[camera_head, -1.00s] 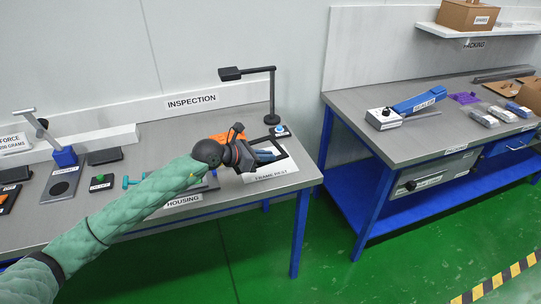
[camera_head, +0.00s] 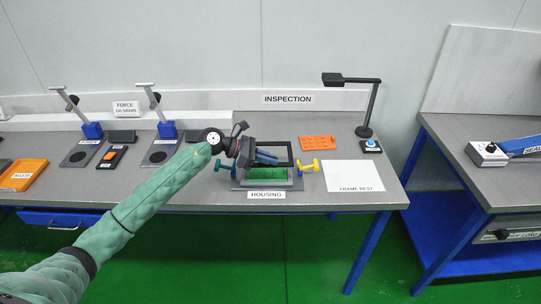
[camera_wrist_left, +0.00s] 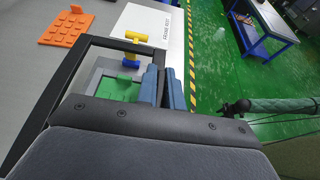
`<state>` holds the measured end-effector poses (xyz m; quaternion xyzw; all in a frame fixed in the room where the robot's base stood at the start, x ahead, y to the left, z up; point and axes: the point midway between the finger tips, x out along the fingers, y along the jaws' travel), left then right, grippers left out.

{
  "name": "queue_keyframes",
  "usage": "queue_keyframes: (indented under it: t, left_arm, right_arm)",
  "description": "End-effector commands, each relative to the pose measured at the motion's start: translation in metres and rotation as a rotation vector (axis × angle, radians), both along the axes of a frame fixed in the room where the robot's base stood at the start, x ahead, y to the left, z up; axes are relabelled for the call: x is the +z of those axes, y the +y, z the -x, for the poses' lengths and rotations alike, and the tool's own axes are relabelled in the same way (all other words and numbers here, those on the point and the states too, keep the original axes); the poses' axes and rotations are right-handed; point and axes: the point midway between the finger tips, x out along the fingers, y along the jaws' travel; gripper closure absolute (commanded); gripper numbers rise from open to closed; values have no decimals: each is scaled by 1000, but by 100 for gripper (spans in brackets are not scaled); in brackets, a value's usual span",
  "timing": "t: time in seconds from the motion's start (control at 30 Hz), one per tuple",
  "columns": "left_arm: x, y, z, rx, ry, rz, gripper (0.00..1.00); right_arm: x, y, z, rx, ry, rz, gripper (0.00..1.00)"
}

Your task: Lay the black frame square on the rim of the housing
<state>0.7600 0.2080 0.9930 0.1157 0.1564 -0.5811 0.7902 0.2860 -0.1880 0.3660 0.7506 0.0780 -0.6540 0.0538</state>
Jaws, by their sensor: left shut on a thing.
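My left gripper (camera_head: 266,158) is shut on the black frame (camera_head: 290,150), over the housing. In the left wrist view the blue fingers (camera_wrist_left: 166,88) pinch one side of the frame (camera_wrist_left: 62,82). The grey housing (camera_head: 296,184), with a green inside, stands behind its label at the table's front. In the left wrist view its green inside (camera_wrist_left: 116,90) shows through the frame's opening. The frame appears above the rim; the exact gap and squareness cannot be told. The gripper hides part of both.
A teal clamp handle (camera_head: 225,167) stands left of the housing and a yellow one (camera_head: 310,166) right. The white frame rest (camera_head: 354,175) is bare. Behind are an orange holed plate (camera_head: 318,143) and a black lamp stand (camera_head: 372,108). Test stands fill the left.

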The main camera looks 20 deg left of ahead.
Motion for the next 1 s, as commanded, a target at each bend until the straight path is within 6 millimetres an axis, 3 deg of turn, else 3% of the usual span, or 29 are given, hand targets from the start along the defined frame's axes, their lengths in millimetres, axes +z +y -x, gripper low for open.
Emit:
queue_keyframes:
  t: [0.23,0.7,1.0]
  left_arm:
    - [-10,0,1,-25,0,0,100]
    - [-54,0,1,-22,1,0,100]
    - [-67,0,1,-22,0,-1,100]
  right_arm:
    - [2,1,-2,-1,-6,-2,64]
    - [12,3,-3,-2,1,-5,64]
    - [16,4,-1,-3,10,-5,64]
